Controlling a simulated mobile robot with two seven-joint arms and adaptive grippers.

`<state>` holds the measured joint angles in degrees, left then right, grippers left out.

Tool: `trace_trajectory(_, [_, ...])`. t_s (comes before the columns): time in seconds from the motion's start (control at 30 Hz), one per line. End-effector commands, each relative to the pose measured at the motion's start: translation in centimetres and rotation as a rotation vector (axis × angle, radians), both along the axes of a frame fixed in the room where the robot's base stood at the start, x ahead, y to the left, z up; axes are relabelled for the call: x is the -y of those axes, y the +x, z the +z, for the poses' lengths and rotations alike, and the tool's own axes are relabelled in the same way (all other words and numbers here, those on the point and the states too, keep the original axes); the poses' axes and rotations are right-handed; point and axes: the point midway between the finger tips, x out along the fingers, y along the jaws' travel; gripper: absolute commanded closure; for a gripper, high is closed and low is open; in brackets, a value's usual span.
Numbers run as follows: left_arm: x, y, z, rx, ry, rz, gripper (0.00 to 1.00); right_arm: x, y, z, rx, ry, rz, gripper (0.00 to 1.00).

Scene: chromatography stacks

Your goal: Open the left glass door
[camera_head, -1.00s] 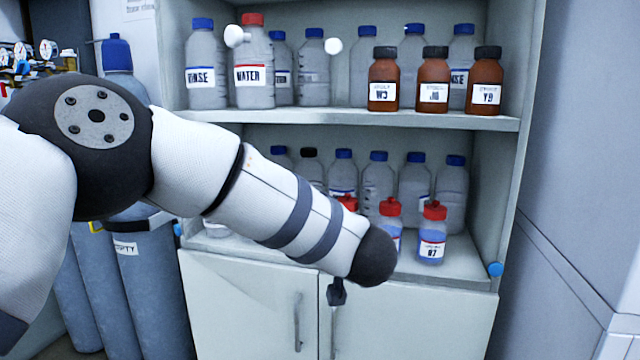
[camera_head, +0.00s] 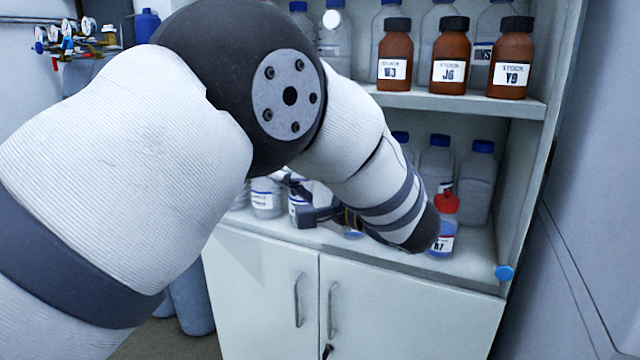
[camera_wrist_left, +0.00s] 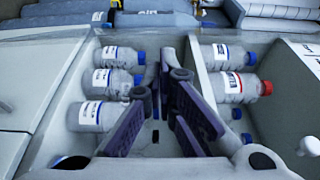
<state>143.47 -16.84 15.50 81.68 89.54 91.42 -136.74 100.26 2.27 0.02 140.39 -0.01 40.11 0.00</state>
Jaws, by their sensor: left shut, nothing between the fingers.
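The shelf cabinet (camera_head: 512,150) stands in front of me. I cannot clearly make out its glass doors or their edges; the bottles show plainly behind where the panes would be. A round white knob (camera_head: 331,19) shows before the upper-shelf bottles, and a white knob (camera_wrist_left: 308,147) shows at the right edge of the left wrist view. My left gripper (camera_head: 300,202) is in front of the lower shelf, partly hidden by my forearm. In the left wrist view its fingers (camera_wrist_left: 171,62) are shut and empty, pointing towards the shelves. My right gripper is not in view.
Brown bottles (camera_head: 449,62) stand on the upper shelf. A red-capped bottle (camera_head: 443,228) is on the lower shelf near my wrist. White lower doors (camera_head: 264,290) have metal handles. Gas cylinders (camera_head: 192,302) and gauges (camera_head: 75,38) are at left. My arm hides much of the cabinet's left side.

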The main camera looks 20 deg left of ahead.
Motion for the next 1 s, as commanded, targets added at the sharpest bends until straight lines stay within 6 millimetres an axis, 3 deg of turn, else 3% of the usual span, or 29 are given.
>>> trace_trajectory(0.1, [-2.4,0.9,0.1,0.001,0.001,0.002,1.00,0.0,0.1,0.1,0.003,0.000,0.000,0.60])
trace_trajectory(0.3, [-4.3,-1.7,0.8,0.010,0.000,0.002,1.00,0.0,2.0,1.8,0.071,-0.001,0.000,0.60])
trace_trajectory(1.0, [-5.2,-2.0,0.0,0.004,0.001,0.007,1.00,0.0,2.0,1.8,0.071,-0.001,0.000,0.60])
